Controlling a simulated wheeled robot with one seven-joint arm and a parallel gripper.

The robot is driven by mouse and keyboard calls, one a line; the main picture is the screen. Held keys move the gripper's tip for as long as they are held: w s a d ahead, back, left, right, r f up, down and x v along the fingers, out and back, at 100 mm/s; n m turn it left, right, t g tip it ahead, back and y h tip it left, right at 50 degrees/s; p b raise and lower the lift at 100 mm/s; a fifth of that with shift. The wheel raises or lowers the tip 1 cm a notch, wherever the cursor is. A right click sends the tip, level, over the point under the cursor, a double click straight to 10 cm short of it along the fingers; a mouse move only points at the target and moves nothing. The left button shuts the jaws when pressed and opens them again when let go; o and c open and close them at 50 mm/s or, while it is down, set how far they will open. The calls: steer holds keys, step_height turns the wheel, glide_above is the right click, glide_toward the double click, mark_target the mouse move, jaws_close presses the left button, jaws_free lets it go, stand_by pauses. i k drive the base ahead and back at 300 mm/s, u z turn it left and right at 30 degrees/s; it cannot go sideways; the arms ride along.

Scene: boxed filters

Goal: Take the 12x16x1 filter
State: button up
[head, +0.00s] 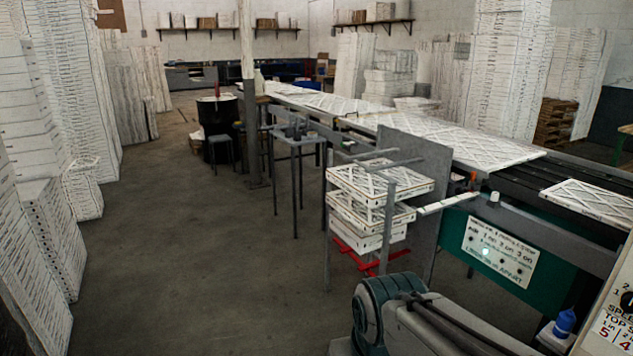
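Many white boxed or framed filters are in the head view, but their size markings are too small to read, so I cannot tell which is the 12x16x1 filter. Several flat filters with crossed faces (380,178) lie stacked in a metal rack right of centre. More flat filters (440,135) lie along the long conveyor, and a single one (592,203) lies at its near right end. Tall stacks of filters (75,85) stand along the left side, with lower stacks (45,235) in front. My gripper is not in view.
The grey floor (190,260) is open between the left stacks and the rack. A grey post (248,90) and a dark barrel (217,128) stand farther back. A green and grey machine part (385,305) fills the bottom centre. A green panel with a white sign (500,248) is at right.

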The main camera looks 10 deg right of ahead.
mark_target(612, 208)
steer(key=z, duration=0.25)
steer(key=i, duration=1.65)
steer(key=z, duration=1.1)
steer(key=i, duration=0.95)
steer(key=z, duration=1.65)
steer(key=i, duration=0.7)
steer(key=z, duration=0.6)
